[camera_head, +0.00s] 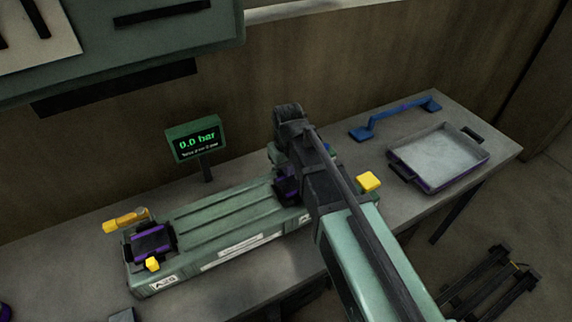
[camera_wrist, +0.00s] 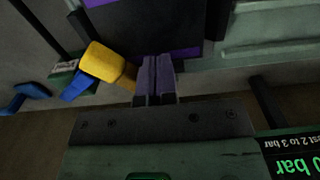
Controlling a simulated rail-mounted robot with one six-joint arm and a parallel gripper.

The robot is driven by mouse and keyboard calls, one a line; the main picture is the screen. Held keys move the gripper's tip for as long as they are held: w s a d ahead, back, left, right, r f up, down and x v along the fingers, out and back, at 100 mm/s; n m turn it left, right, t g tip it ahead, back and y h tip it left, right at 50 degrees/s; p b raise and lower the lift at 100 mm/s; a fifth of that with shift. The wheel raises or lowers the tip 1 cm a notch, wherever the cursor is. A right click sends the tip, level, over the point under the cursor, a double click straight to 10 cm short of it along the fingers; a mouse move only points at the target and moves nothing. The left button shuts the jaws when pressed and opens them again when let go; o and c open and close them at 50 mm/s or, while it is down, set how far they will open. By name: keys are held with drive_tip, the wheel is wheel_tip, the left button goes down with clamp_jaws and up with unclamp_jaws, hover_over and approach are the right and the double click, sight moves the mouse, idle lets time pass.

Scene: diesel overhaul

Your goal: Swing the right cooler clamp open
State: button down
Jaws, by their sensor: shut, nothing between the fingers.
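The green cooler (camera_head: 225,225) lies on the bench in the head view. Its right clamp (camera_head: 288,187), dark with purple, is mostly hidden behind my arm. The wrist view shows a dark, purple-edged block (camera_wrist: 150,27), apparently this clamp, just beyond my fingertips. A yellow handle (camera_wrist: 107,65) stands beside my fingers on their left; I cannot tell whether they touch. A yellow block (camera_head: 368,181) shows right of my arm in the head view. My gripper (camera_wrist: 156,75) is shut and empty. The left clamp (camera_head: 150,243) has a yellow-orange lever (camera_head: 126,220) pointing left.
A gauge display (camera_head: 196,142) reading 0.0 bar stands behind the cooler. A blue handle-shaped part (camera_head: 395,117) and a shallow tray (camera_head: 432,180) lie on the bench at right. A dark rack (camera_head: 492,285) is on the floor at lower right. The wall is close behind.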

drive_tip(key=shift+w+d, duration=0.4)
drive_tip(key=shift+d, duration=0.2)
drive_tip(key=shift+w+d, duration=0.45)
drive_tip(key=shift+w, duration=0.25)
